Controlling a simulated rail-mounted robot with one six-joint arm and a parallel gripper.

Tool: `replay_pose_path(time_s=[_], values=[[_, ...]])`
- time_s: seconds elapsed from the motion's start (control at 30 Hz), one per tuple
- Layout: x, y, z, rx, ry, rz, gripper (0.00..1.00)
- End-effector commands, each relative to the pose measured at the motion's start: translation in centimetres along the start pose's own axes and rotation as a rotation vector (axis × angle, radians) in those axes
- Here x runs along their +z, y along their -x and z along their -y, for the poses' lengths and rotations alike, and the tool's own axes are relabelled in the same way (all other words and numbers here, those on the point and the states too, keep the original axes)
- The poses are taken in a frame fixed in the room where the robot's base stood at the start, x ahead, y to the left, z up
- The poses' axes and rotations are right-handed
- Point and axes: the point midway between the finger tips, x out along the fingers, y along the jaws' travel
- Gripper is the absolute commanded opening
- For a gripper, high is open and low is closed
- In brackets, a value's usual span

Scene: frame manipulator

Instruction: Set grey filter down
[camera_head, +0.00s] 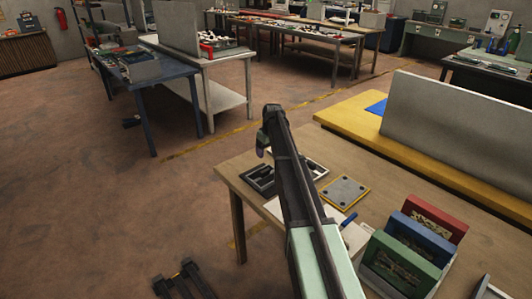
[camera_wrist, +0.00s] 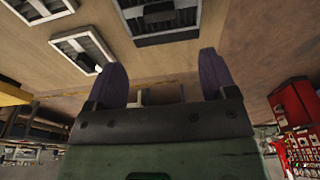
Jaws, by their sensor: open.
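My gripper (camera_head: 262,150) hangs above the near wooden table's far left corner in the head view. In the wrist view its two purple fingers (camera_wrist: 162,72) are spread wide apart with nothing between them. The upper part of this frame is cut off by the picture edge. In the head view a dark-rimmed frame (camera_head: 257,184) lies below my gripper, partly behind my arm.
Two more slatted frames (camera_wrist: 82,48) (camera_wrist: 38,9) lie beside it. A rack holds green (camera_head: 400,265), blue (camera_head: 424,236) and red (camera_head: 436,216) boxes. A grey panel (camera_head: 455,128) stands on the yellow bench behind.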

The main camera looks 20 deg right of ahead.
Motion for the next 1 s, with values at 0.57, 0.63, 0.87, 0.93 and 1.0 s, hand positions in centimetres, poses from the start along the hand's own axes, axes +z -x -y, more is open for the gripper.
replay_pose_path(time_s=[0.57,0.63,0.87,0.93,1.0], values=[[29.3,4.0,33.7,0.02,-0.253,0.146,0.78],[29.8,4.1,34.1,0.022,-0.263,0.15,0.78],[29.4,4.0,33.9,0.021,-0.264,0.15,0.78],[29.4,4.0,33.9,0.021,-0.263,0.15,0.78],[29.4,4.0,33.9,0.021,-0.263,0.15,0.78]])
